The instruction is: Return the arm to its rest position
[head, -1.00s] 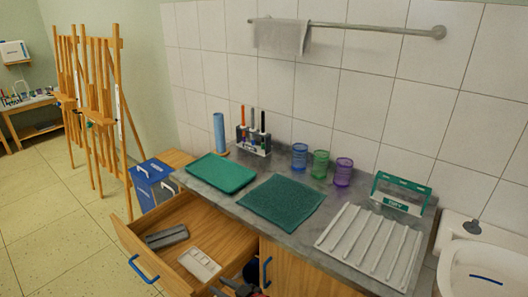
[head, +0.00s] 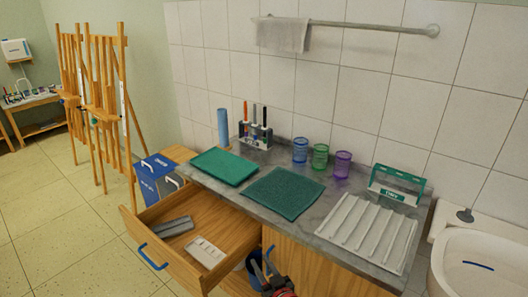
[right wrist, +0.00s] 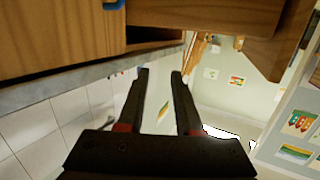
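My right gripper (head: 258,268) shows at the bottom of the head view, in front of the cabinet and just right of the open drawer (head: 150,222). In the right wrist view its two dark fingers (right wrist: 160,74) stand apart with nothing between them, so it is open and empty. My left gripper is in neither view.
The drawer juts out and holds a grey tray (head: 174,228) and a white piece (head: 207,252). A blue cabinet handle (head: 268,255) is close to my right gripper. The counter (head: 330,212) carries a green tray (head: 224,167), a green mat (head: 283,193), cups and a white rack (head: 366,233).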

